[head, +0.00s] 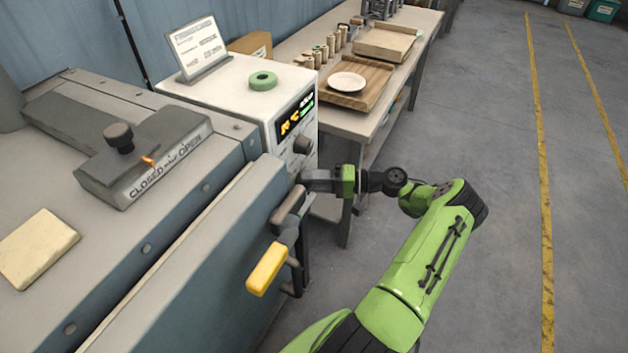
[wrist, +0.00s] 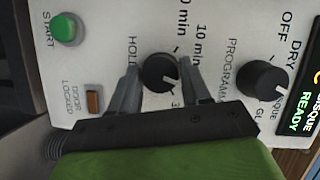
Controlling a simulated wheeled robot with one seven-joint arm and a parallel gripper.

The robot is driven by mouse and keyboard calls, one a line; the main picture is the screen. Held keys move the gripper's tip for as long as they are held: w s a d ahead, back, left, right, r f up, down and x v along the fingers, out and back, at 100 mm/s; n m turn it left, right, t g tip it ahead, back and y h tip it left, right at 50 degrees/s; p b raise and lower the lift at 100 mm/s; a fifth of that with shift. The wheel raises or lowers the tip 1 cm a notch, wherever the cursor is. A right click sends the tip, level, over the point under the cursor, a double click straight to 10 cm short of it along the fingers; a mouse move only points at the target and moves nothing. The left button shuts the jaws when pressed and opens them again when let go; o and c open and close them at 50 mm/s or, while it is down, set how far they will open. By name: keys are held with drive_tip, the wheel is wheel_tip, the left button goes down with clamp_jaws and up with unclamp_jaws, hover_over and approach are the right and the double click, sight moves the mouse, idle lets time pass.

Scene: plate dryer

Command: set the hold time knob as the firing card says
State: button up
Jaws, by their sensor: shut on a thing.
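The hold time knob (wrist: 159,72) is round and black, on a white panel in the wrist view. My gripper (wrist: 160,78) is shut on it, one finger on each side. A "10 min" label shows right of the knob. In the head view my gripper (head: 301,180) is at the control box front, and the hold knob cannot be made out. The firing card (head: 197,45) stands on the box; its text is too small to read.
The program knob (wrist: 262,82) is close beside my right finger. A green start button (wrist: 64,28) and a door locked lamp (wrist: 94,102) are to the left. The display (wrist: 301,115) reads bisque ready. A yellow handle (head: 267,269) sticks out below my gripper.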

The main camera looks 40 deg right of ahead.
drive_tip(key=shift+m, duration=0.3)
idle(0.4)
drive_tip(key=o, duration=1)
drive_tip(key=b+v, duration=0.1)
drive_tip(key=v, duration=1.5)
drive_tip(key=shift+f, duration=0.2)
drive_tip(key=shift+a, duration=0.1)
